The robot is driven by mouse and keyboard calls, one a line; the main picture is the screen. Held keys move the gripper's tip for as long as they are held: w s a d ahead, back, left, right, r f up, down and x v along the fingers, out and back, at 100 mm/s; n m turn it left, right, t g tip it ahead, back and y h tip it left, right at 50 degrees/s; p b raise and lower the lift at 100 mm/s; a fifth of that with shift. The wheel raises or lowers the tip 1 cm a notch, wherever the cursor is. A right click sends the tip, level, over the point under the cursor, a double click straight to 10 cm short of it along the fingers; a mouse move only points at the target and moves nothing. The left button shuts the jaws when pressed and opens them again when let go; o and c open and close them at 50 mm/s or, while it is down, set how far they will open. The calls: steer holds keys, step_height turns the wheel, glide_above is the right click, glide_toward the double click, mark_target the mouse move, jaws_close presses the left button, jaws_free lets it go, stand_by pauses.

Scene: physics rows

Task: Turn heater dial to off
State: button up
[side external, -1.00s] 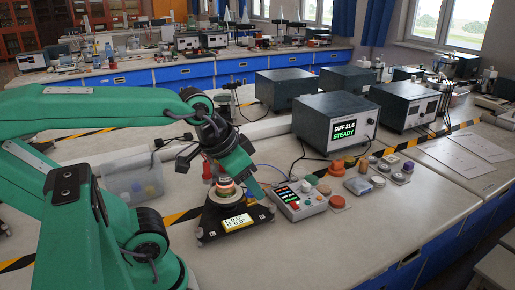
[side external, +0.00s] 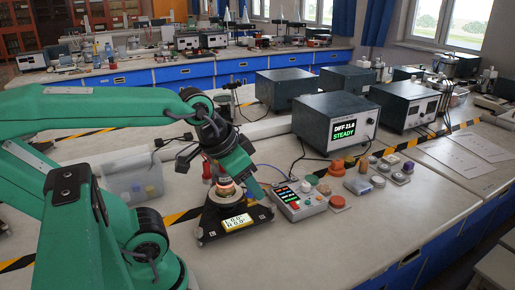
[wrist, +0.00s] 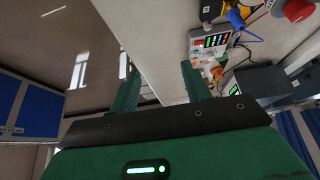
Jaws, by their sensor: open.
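A black triangular heater base (side external: 212,228) stands on the bench in the side view, with a glowing ring (side external: 226,190) on top and a lit yellow display (side external: 236,222) on its front. To its right is a grey control box (side external: 300,207) with a lit panel, small knobs and a red button. I cannot make out a labelled heater dial or its setting.
Several coloured knobs and caps, including an orange one (side external: 337,203), lie right of the control box. A clear bin (side external: 128,185) stands behind my arm. A metal instrument (side external: 338,120) reads STEADY. The bench front is clear.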

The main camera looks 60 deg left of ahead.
steer(key=shift+w+r, duration=0.1)
steer(key=shift+w, duration=0.05)
steer(key=w+a+m+g, duration=0.2)
steer(key=w+a, duration=0.1)
steer(key=w, duration=0.5)
steer(key=w+a+m+g, duration=0.15)
steer(key=w+a, duration=0.25)
steer(key=w, duration=0.4)
steer(key=w+a+f+m, duration=0.1)
steer(key=w+a+f, duration=0.2)
steer(key=w, duration=0.1)
steer(key=w+a+f+m+g, duration=0.1)
steer(key=w+a+f, duration=0.2)
steer(key=w+f, duration=0.1)
steer(key=w+a+f+m+g, duration=0.1)
steer(key=w+a+f, duration=0.2)
steer(key=w+f, duration=0.1)
steer(key=shift+a+f, duration=0.1)
steer(key=shift+a, duration=0.05)
steer(key=shift+w+a+f, duration=0.15)
steer(key=shift+a+f, duration=0.15)
steer(key=shift+f, duration=0.1)
steer(key=shift+f, duration=0.1)
